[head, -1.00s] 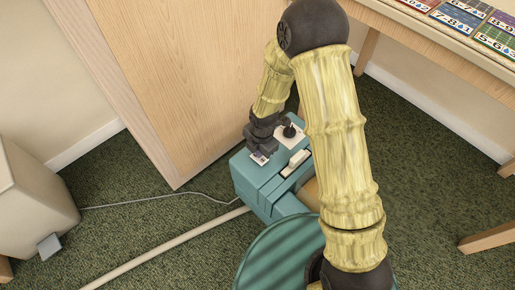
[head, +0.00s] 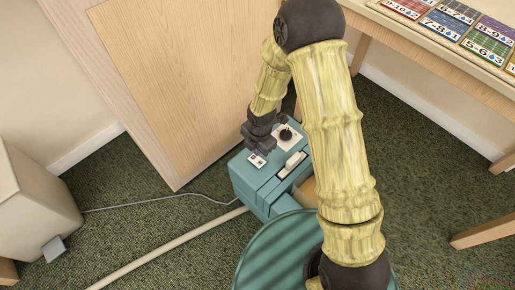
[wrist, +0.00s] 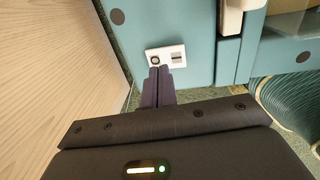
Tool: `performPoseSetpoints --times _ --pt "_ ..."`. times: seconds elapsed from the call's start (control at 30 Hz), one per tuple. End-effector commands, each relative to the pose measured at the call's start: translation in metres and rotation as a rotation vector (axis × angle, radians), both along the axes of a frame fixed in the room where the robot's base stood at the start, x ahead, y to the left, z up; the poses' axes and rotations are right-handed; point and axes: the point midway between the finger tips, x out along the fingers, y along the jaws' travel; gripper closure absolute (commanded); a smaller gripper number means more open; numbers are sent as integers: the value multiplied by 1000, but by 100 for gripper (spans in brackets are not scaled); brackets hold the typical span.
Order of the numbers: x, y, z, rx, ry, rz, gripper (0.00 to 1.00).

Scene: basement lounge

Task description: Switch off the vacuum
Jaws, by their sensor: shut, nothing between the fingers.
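The vacuum (head: 260,185) is a teal box with a round ribbed teal part, standing on the carpet in the head view. Its teal housing also shows in the wrist view (wrist: 185,22). A small white switch plate (head: 257,160) sits near its left edge; in the wrist view the plate (wrist: 166,57) bears a dark round mark and a grey rectangle. A black knob (head: 286,134) on a white plate and a white lever (head: 292,164) are farther right. My gripper (wrist: 158,70) is shut and empty, its fingertips at the plate's lower edge; I cannot tell whether they touch it.
A wooden panel (head: 190,80) stands close behind and left of the vacuum. A grey cord (head: 150,203) and a pale hose or pole (head: 165,249) lie on the carpet. A beige box (head: 35,205) stands left; a table (head: 430,45) with cards is at upper right.

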Motion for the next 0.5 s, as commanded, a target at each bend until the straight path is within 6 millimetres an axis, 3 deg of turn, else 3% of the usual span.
performPoseSetpoints --times 0.5 --pt "8 9 97 1 -1 1 100"
